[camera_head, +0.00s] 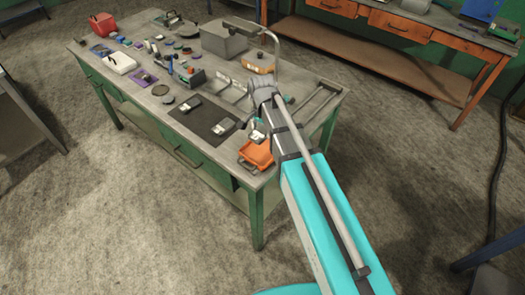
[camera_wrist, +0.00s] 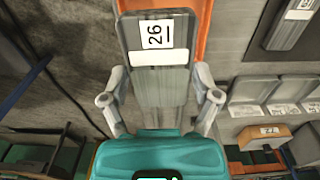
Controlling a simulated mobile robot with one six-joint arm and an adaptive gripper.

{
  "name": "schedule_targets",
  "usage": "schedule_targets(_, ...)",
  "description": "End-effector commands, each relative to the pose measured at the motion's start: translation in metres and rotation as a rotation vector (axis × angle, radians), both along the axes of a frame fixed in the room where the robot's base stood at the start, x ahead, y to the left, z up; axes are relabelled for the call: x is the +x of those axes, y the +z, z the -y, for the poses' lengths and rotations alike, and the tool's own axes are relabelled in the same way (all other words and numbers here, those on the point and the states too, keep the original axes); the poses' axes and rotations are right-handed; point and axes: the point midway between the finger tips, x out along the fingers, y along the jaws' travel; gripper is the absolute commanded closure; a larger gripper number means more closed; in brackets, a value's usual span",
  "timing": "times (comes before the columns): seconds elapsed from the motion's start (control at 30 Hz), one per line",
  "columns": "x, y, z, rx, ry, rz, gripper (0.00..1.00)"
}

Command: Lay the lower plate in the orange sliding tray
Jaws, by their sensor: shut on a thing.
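My gripper (camera_wrist: 160,78) is shut on a grey plate (camera_wrist: 158,92), one finger at each side edge. The plate bears a white label reading 26 and a blank white strip. In the wrist view the orange sliding tray (camera_wrist: 203,22) shows behind and around the plate's far end; I cannot tell whether they touch. In the head view my gripper (camera_head: 259,130) is just above the orange tray (camera_head: 258,155) at the table's near right corner. The held plate is small and partly hidden there. Whether it is the lower plate cannot be told.
A dark mat (camera_head: 207,131) left of the tray bears two grey plates (camera_head: 188,105). More labelled plates stand in a row behind it, beside an orange-brown block (camera_head: 257,64). A grey box (camera_head: 223,42) and many small items crowd the table's far side. Floor is clear in front.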

Motion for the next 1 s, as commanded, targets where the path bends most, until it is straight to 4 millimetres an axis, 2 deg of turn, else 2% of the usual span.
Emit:
schedule_targets(0.3, -0.079, 0.010, -0.004, 0.000, 0.000, 0.000, 0.81)
schedule_targets(0.5, -0.116, 0.014, -0.005, 0.001, -0.001, 0.001, 0.81)
schedule_targets(0.63, -0.123, 0.014, -0.005, 0.001, -0.002, 0.001, 0.81)
schedule_targets(1.0, -0.121, 0.014, -0.005, 0.001, -0.003, 0.001, 0.81)
